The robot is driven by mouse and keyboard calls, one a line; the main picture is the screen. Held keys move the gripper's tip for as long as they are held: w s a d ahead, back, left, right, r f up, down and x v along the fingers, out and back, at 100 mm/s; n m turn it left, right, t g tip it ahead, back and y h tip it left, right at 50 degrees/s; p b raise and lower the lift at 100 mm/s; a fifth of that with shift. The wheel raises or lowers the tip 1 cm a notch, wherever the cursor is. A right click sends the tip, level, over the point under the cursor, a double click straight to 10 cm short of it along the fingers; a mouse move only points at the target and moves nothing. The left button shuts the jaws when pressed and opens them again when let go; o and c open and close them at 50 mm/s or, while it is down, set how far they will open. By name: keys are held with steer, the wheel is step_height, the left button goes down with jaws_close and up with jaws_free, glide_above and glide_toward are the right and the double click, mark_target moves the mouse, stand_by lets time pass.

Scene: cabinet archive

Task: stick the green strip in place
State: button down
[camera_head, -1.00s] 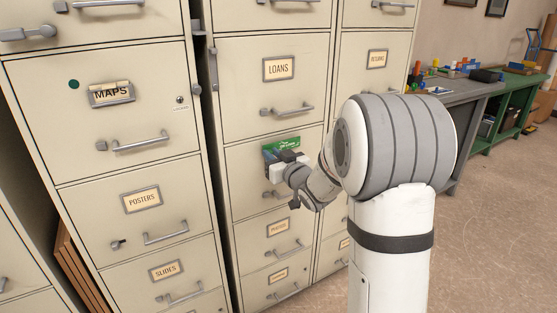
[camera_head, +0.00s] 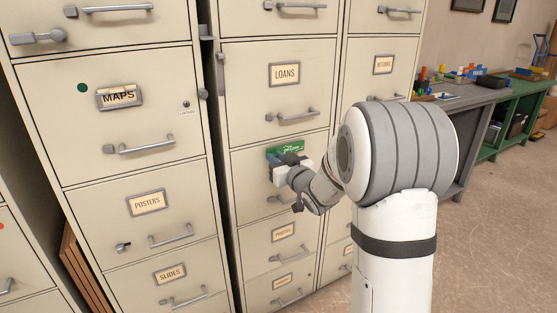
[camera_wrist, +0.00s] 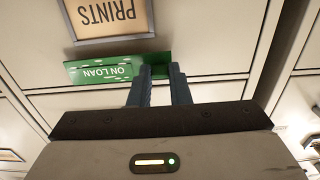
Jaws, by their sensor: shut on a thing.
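The green strip (camera_head: 288,147), with white "ON LOAN" lettering, is at the front of the drawer below LOANS. In the wrist view the strip (camera_wrist: 98,71) appears upside down, right beside the framed PRINTS label (camera_wrist: 110,17). My gripper (camera_wrist: 160,72) is shut on one end of the strip, with the rest extending left in that view. In the head view my gripper (camera_head: 288,162) and the strip cover the PRINTS label. I cannot tell whether the strip touches the drawer face.
Filing cabinets fill the left and middle. The MAPS drawer (camera_head: 119,98) has a green dot, and drawer handles such as the LOANS handle (camera_head: 292,116) stick out. A grey workbench (camera_head: 455,100) with small items stands at right. The floor (camera_head: 495,230) there is clear.

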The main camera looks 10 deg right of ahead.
steer(key=shift+w+a, duration=0.15)
steer(key=shift+w, duration=0.4)
steer(key=c, duration=0.8)
jaws_free()
steer(key=v, duration=0.6)
steer(key=shift+b, duration=0.45)
stand_by(0.5)
